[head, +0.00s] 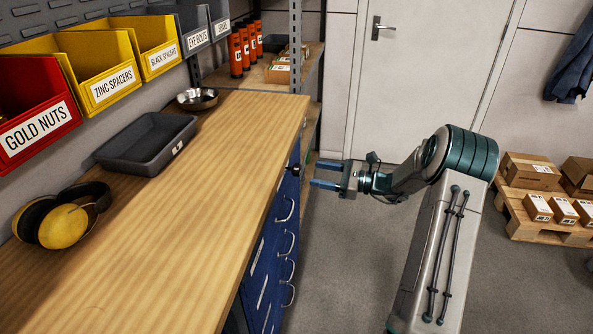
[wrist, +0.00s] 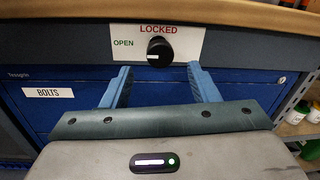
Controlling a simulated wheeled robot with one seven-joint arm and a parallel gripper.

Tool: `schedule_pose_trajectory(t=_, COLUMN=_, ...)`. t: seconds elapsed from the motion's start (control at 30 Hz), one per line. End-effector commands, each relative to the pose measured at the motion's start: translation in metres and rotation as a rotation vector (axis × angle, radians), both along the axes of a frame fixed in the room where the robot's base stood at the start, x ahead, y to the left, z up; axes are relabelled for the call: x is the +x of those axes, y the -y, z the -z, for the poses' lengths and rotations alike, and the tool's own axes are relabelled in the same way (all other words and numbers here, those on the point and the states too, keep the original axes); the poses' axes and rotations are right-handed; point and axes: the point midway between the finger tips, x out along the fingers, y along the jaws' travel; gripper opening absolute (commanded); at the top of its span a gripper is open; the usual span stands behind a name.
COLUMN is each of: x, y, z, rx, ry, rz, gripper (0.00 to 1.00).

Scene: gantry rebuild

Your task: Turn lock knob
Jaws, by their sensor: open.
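The black lock knob (wrist: 159,49) is on a white plate (wrist: 184,37) at the top of the blue drawer cabinet. The plate reads LOCKED above the knob and OPEN to its left. In the head view the knob (head: 294,169) is a small dark shape under the bench edge. My gripper (head: 318,174) is open and empty, facing the cabinet front. In the wrist view its blue fingers (wrist: 159,70) lie left and right of the knob, apart from it.
The wooden bench top (head: 215,180) overhangs the cabinet, with blue drawers (head: 270,265) and protruding handles below. A BOLTS label (wrist: 48,92) marks a drawer. Shelves (wrist: 298,128) stand to the right. Ear defenders (head: 65,220) and a grey tray (head: 145,145) sit on the bench.

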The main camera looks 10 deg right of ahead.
Motion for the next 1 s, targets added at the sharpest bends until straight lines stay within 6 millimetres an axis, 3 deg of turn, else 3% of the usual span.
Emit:
schedule_pose_trajectory(t=0.1, x=0.012, y=-0.025, z=0.0, rx=-0.001, ry=0.0, rz=-0.004, gripper=0.55)
schedule_pose_trajectory(t=0.33, x=0.029, y=-0.058, z=0.0, rx=-0.001, ry=0.001, rz=-0.001, gripper=0.55)
schedule_pose_trajectory(t=0.5, x=0.034, y=-0.068, z=0.0, rx=-0.001, ry=0.0, rz=-0.001, gripper=0.55)
schedule_pose_trajectory(t=0.8, x=0.036, y=-0.07, z=0.0, rx=-0.001, ry=0.0, rz=0.0, gripper=0.55)
schedule_pose_trajectory(t=0.97, x=0.036, y=-0.07, z=0.0, rx=-0.001, ry=0.0, rz=0.0, gripper=0.13)
schedule_pose_trajectory(t=1.0, x=0.036, y=-0.07, z=0.0, rx=-0.001, ry=0.0, rz=0.0, gripper=0.11)
